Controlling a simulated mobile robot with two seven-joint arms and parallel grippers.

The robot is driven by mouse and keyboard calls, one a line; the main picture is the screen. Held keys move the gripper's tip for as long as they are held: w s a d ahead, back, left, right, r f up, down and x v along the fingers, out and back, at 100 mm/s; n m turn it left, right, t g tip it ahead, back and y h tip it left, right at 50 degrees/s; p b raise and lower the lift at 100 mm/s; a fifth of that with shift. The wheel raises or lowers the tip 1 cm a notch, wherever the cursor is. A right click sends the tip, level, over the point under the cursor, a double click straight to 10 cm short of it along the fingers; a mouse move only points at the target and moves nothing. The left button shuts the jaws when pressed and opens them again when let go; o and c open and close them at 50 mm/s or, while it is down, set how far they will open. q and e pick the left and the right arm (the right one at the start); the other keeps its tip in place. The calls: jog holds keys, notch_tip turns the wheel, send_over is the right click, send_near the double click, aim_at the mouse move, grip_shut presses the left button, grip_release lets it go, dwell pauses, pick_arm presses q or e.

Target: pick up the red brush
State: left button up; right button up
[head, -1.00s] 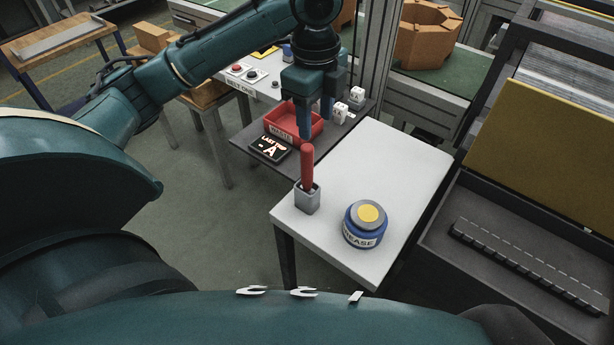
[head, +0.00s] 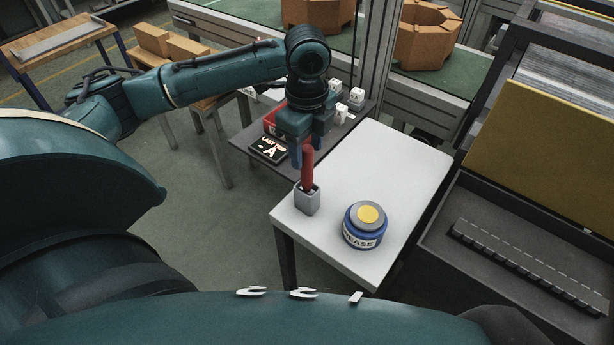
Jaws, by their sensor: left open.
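The red brush (head: 307,170) stands upright in a small grey square holder (head: 307,201) at the near left corner of the white table (head: 390,165). Only its red handle shows; its lower end is hidden in the holder. My left gripper (head: 306,158) points down over the brush, its fingers open. The top of the handle is between or just behind the fingers and partly hidden by the gripper. I cannot tell whether a finger touches it. My right gripper is not in view.
A blue grease tin (head: 365,226) with a yellow lid centre stands right of the holder. Behind are a dark shelf with a red bin (head: 270,122), a small display (head: 268,149) and white blocks (head: 341,112). The white table's right side is clear.

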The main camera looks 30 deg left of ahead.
aim_at(307, 180)
pick_arm(q)
jog(key=shift+f, duration=1.2)
grip_shut()
